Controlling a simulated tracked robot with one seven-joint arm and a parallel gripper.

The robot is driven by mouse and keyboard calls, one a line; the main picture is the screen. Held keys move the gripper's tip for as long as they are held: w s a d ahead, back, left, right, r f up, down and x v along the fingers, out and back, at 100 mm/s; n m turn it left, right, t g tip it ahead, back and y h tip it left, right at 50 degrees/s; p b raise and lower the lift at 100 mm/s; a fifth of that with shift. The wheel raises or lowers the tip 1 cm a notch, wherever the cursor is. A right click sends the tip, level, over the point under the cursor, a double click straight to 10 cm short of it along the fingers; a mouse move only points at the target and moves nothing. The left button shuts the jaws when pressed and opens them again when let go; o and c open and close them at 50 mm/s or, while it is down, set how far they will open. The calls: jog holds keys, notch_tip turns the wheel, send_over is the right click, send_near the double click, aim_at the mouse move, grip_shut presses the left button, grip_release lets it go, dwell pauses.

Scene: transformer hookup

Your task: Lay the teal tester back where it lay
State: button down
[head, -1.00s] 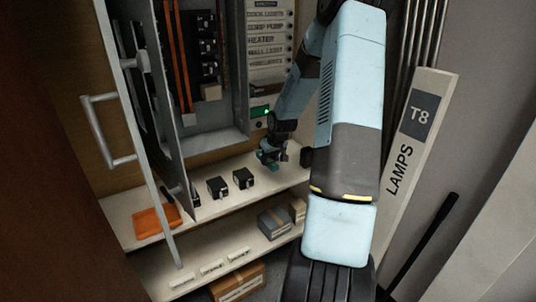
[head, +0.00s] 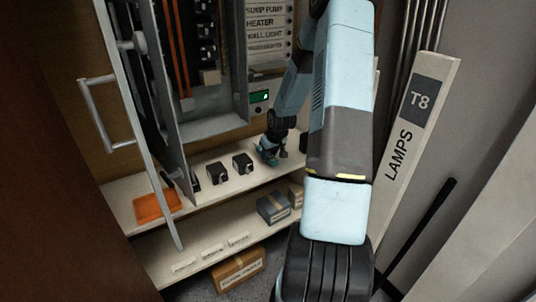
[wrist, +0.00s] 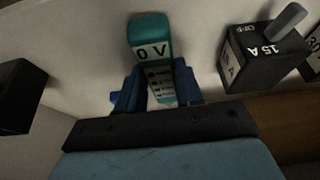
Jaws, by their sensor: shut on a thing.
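The teal tester (wrist: 150,38) is between the blue fingers of my gripper (wrist: 156,88) in the wrist view. Its face shows a "0 V" display and a white panel with small dark print. My gripper is shut on it. In the head view, my gripper (head: 271,147) and the tester (head: 265,157) are at the upper shelf (head: 222,194), right of the black breaker blocks. I cannot tell whether the tester touches the shelf.
A black 15 A block (wrist: 262,60) stands close right of the tester in the wrist view. Two black blocks (head: 217,173) (head: 242,163) and an orange tray (head: 158,206) are on the shelf.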

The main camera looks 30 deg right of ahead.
jog(key=shift+f, duration=0.6)
dwell(0.3)
jog(key=c, duration=0.7)
grip_release()
jog(key=shift+o, duration=0.2)
jog(key=shift+r, duration=0.1)
jog(key=v, duration=1.3)
jog(key=shift+s+r, duration=0.15)
